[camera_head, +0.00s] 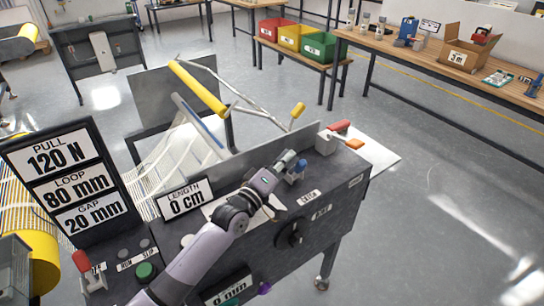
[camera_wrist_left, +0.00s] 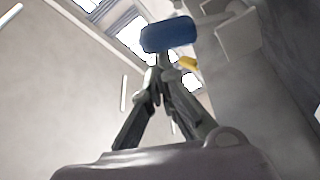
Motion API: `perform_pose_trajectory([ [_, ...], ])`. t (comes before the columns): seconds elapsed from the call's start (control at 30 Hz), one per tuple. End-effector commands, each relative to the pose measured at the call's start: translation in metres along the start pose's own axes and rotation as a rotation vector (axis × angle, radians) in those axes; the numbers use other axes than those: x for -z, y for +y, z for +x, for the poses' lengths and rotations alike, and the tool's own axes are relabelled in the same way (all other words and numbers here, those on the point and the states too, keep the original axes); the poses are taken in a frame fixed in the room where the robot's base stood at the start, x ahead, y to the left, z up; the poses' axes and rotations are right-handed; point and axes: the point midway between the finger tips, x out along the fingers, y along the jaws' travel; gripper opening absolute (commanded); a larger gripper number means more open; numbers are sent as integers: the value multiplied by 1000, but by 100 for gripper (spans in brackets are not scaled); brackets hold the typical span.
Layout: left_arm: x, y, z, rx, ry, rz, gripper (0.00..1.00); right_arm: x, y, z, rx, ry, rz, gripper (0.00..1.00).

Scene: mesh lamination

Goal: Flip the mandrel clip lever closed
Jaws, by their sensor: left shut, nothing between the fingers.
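My left gripper (camera_head: 288,160) reaches over the dark machine console (camera_head: 335,192). It is shut and empty, and its closed fingertips (camera_wrist_left: 158,72) show in the left wrist view. A small blue lever handle (camera_head: 298,170) is right beside the fingertips. In the left wrist view the blue handle (camera_wrist_left: 168,35) stands just beyond the fingertips; I cannot tell whether they touch. No label names the mandrel clip lever, but this handle is the one at the gripper. The lever's base is largely hidden by the gripper. My right gripper is not in view.
A red lever (camera_head: 340,127) and an orange handle (camera_head: 355,143) sit at the console's far right corner. A yellow roller (camera_head: 198,87) and a yellow-ended rod (camera_head: 298,109) rise behind. A length sign (camera_head: 184,199) stands left of my arm. A black knob (camera_head: 290,234) is on the front.

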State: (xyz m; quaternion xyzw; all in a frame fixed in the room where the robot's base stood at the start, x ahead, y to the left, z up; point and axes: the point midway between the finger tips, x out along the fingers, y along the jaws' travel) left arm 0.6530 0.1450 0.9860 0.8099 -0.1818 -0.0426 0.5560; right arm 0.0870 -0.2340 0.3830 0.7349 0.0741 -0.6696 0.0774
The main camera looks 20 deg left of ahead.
Motion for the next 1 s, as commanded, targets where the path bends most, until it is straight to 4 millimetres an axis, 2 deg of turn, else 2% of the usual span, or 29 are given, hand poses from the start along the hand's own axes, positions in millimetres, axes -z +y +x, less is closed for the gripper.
perform_pose_trajectory([
  [0.4,-12,4,-4,-8,-1,23,0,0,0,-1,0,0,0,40],
  [1.0,-16,2,-5,-4,-6,20,0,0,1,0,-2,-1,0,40],
])
